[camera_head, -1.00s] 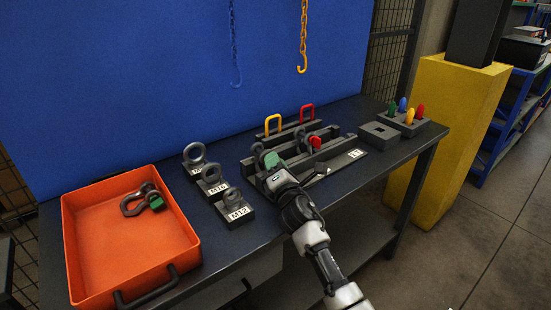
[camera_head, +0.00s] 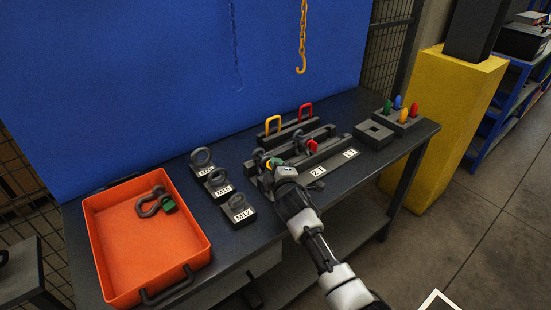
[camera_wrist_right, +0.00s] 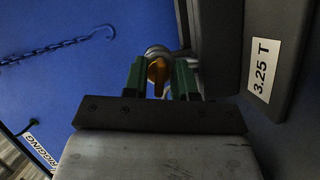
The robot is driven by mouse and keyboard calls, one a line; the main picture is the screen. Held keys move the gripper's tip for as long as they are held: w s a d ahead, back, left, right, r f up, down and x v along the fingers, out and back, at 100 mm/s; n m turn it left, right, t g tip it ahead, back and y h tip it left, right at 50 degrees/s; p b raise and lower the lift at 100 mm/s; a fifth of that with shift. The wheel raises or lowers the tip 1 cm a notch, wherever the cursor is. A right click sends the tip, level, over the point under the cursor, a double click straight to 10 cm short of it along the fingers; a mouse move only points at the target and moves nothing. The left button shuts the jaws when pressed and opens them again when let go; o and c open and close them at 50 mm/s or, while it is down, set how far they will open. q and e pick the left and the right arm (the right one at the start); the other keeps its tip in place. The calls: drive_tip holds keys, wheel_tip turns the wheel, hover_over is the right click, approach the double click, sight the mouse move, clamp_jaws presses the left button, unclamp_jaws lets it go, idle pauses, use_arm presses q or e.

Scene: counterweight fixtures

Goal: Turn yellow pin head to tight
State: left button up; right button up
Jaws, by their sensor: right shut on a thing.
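The yellow pin head (camera_wrist_right: 157,70) shows in the right wrist view between the two green fingers of my right gripper (camera_wrist_right: 159,82). The gripper is shut on it. A pale grey shackle part (camera_wrist_right: 158,50) shows just behind the pin head. In the head view my right gripper (camera_head: 276,165) reaches the front left of the dark rack (camera_head: 330,153), and the arm hides most of what it holds. Whether the pin is tight cannot be told. My left gripper is not in view.
A red pin head (camera_head: 312,146) sits close by on the rack. Eye bolts on labelled blocks (camera_head: 238,209) stand to the left. An orange tray (camera_head: 105,265) holds a shackle with a green pin (camera_head: 168,203). A block with several coloured pegs (camera_head: 401,124) stands at the right.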

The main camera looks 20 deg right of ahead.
drive_tip(key=m+g+y+p, duration=0.1)
drive_tip(key=m+p, duration=0.1)
drive_tip(key=p, duration=0.1)
drive_tip(key=m+g+p, duration=0.1)
drive_tip(key=m+p, duration=0.2)
drive_tip(key=shift+r+y+p, duration=0.2)
drive_tip(key=shift+y+p, duration=0.1)
drive_tip(key=shift+y, duration=0.1)
drive_tip(key=shift+d+f+m+g+y+p, duration=0.15)
drive_tip(key=shift+m+g+y+p, duration=0.35)
drive_tip(key=shift+m, duration=0.5)
drive_tip(key=shift+f+m+y, duration=0.1)
drive_tip(key=shift+m+y, duration=0.2)
drive_tip(key=shift+m, duration=0.2)
drive_tip(key=shift+f+m+g+y+b, duration=0.1)
drive_tip(key=shift+m+g+y+b, duration=0.3)
drive_tip(key=shift+m+y+b, duration=0.45)
drive_tip(key=shift+m+b, duration=0.45)
drive_tip(key=shift+b, duration=0.2)
drive_tip(key=o, duration=0.6)
